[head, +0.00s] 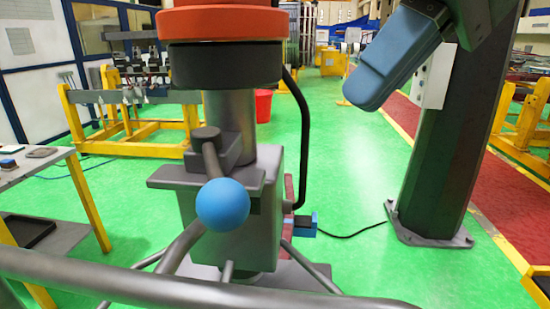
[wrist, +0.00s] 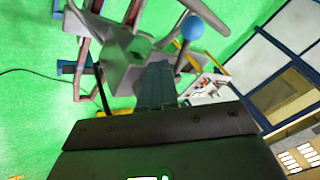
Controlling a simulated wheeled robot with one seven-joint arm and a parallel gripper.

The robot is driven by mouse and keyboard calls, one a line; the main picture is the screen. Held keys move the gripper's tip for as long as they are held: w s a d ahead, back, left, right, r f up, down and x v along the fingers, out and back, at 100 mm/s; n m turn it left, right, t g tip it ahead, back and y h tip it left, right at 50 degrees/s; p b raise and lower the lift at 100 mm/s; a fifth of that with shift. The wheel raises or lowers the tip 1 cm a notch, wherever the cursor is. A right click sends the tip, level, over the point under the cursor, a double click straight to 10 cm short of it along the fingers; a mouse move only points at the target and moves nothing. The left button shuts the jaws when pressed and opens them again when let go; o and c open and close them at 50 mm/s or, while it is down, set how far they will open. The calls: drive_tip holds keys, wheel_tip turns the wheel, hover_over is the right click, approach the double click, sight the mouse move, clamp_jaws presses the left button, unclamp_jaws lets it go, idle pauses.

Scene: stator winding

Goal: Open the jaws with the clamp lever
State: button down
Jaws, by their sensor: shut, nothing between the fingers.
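The clamp lever (head: 211,160) is a short dark arm ending in a blue ball knob (head: 222,205). It hangs down from a pivot on the front of the grey machine (head: 250,225), under a round head with a red band (head: 220,22). The blue knob also shows in the wrist view (wrist: 194,28), upper right of the fingertips. My gripper (head: 362,100) is at the upper right of the head view, apart from the lever and pointing down-left. Its fingers (wrist: 157,68) are shut and empty in the wrist view. I cannot make out the machine's jaws.
A grey rail (head: 200,292) crosses the front. A dark post (head: 436,150) stands at the right on a base plate. A bent black tube (head: 303,140) runs beside the machine. A work table (head: 45,160) is at the left. Green floor between machine and post is mostly clear.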

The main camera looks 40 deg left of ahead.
sight(214, 169)
drive_tip(key=s+a+f+p, duration=0.1)
drive_tip(key=s+a+f, duration=0.4)
drive_tip(key=f, duration=0.2)
drive_tip(key=shift+s, duration=0.35)
drive_tip(key=shift+a+f, duration=0.1)
drive_tip(key=shift+s, duration=0.1)
